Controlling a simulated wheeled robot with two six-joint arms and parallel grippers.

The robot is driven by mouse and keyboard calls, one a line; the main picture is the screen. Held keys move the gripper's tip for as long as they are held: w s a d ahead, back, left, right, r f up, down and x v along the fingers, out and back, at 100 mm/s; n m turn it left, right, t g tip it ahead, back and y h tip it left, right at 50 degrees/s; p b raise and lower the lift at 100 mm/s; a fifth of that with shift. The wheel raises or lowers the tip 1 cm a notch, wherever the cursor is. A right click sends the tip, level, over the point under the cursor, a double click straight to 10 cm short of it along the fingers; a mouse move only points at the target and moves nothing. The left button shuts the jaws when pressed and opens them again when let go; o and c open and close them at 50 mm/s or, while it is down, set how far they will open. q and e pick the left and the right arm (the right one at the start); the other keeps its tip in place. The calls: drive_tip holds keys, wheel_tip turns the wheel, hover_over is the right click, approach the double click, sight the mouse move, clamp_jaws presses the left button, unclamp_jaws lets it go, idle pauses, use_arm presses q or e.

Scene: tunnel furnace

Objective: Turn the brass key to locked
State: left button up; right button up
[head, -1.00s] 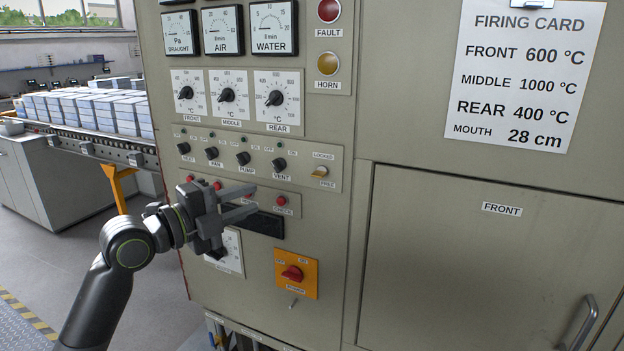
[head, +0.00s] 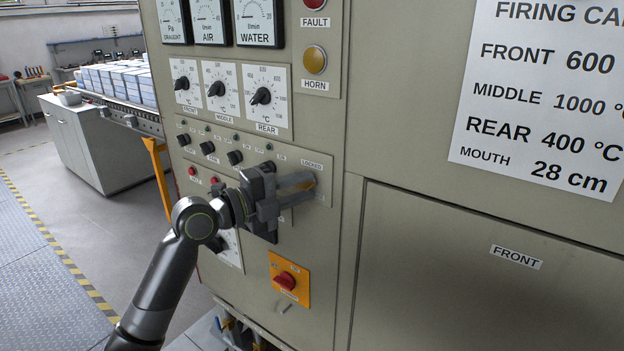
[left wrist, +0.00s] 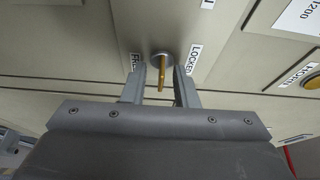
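The brass key (left wrist: 161,73) sits in its round grey lock in the left wrist view. The FREE label (left wrist: 136,62) is to its left and the LOCKED label (left wrist: 194,60) to its right. My left gripper (left wrist: 161,88) is open, with one finger on each side of the key and a gap visible on both sides. In the head view my left gripper (head: 300,188) is at the panel, its fingers covering most of the key. The LOCKED label (head: 312,164) shows just above them. My right gripper is in neither view.
Black switch knobs (head: 235,157) stand in a row left of the gripper. Dials (head: 262,96) and the amber horn lamp (head: 314,60) are above. A red rotary switch (head: 286,280) on an orange plate is below. The FRONT door (head: 480,290) is at right.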

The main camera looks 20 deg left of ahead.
use_arm(q)
drive_tip(key=shift+s+a, duration=0.1)
drive_tip(key=shift+a, duration=0.05)
drive_tip(key=shift+c, duration=0.3)
drive_tip(key=c, duration=0.5)
clamp_jaws()
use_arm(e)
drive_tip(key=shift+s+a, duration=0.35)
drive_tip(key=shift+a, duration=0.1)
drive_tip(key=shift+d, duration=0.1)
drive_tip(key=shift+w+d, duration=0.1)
